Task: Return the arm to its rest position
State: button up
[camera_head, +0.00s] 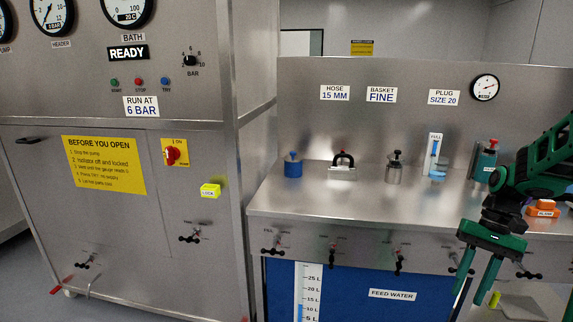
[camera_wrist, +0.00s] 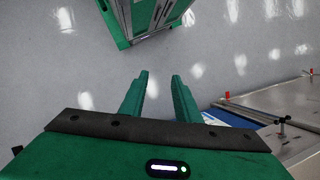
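My gripper (camera_head: 478,279) is at the right of the head view, in front of the steel bench's front edge. Its two green fingers point down and are apart, with nothing between them. In the wrist view my gripper (camera_wrist: 159,80) also shows open and empty, with the grey floor beyond its fingertips. My green arm comes in from the right edge of the head view and hides part of the bench's right end.
A steel bench (camera_head: 330,193) carries a blue canister (camera_head: 293,166), a black-handled clamp (camera_head: 342,166), a steel pot (camera_head: 394,171) and orange blocks (camera_head: 542,207). A control cabinet (camera_head: 110,220) stands left. Valve handles (camera_head: 398,257) stick out below the bench edge.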

jog(key=s+a+r+t+h, duration=0.1)
jog(key=s+a+r, duration=0.1)
jog(key=s, duration=0.7)
jog(key=s+a+r+t+h, duration=0.1)
jog(key=s+a+r+h, duration=0.1)
jog(key=s, duration=0.7)
jog(key=shift+r+t, duration=0.4)
jog(key=shift+r, duration=0.2)
jog(key=shift+w+a, duration=0.1)
jog(key=shift+w+f+h, duration=0.25)
jog(key=shift+w+h, duration=0.05)
jog(key=shift+w, duration=0.3)
